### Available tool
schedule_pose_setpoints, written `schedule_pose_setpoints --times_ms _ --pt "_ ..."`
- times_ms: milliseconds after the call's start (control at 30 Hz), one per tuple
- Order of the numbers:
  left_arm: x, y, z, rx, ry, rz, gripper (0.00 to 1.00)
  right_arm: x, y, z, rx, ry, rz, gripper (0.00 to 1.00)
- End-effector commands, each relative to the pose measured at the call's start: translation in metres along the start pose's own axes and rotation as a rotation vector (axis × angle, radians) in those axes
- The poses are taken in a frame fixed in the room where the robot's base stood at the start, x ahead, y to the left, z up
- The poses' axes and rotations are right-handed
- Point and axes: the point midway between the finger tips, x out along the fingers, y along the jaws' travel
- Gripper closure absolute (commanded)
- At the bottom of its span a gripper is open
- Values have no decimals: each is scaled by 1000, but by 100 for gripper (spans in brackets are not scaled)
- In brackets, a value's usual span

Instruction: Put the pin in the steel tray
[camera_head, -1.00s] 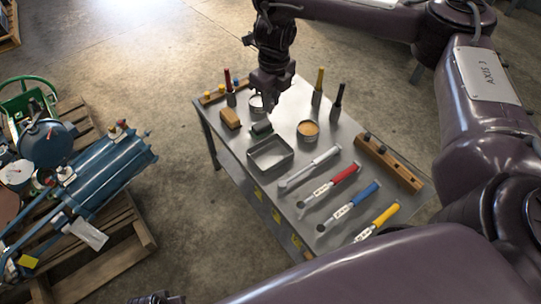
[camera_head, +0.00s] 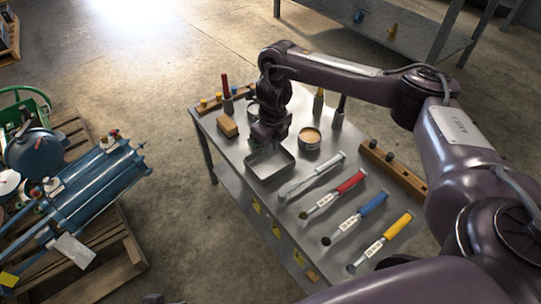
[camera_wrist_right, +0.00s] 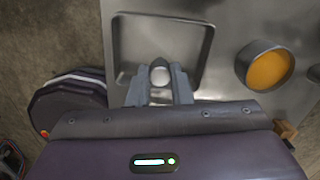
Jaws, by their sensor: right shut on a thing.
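The steel tray (camera_head: 283,173) is a shallow, open square tray on the metal workbench. My right gripper (camera_head: 266,143) is above its far side in the head view. In the right wrist view the right gripper (camera_wrist_right: 160,88) is shut on the pin (camera_wrist_right: 160,75), whose round, pale end shows between the two fingers. The pin is over the near part of the tray (camera_wrist_right: 207,50), whose floor looks bare where it shows. In the head view the pin is hidden by the gripper. My left gripper is not in view.
A tin with orange-tan contents (camera_head: 309,138) stands close right of the tray; it also shows in the wrist view (camera_wrist_right: 268,66). A tan block (camera_head: 228,127) is to the left. Several colored-handled tools lie in front, and a wooden rack (camera_head: 395,170) is at right.

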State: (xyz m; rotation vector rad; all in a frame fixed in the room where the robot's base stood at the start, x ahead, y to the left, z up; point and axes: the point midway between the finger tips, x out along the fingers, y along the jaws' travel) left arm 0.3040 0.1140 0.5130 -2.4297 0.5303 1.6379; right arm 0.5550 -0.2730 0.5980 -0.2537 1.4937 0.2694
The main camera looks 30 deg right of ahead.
Motion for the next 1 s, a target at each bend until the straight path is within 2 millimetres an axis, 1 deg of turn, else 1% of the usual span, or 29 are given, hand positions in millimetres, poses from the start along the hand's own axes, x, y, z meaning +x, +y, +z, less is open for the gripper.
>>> schedule_pose_setpoints --times_ms 33,200,567,600,733,767,1000 --pt "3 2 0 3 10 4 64 10 0 -2 1 3 0 100" --pt "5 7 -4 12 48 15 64 34 0 -3 1 4 0 100" --pt "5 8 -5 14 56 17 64 38 0 -3 0 1 0 100" --pt "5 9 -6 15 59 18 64 38 0 -3 0 1 0 79" --pt "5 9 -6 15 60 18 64 38 0 -3 0 1 0 62" --pt "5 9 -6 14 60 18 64 38 0 -3 0 1 0 59" --pt "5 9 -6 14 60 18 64 37 0 -3 1 1 0 59"
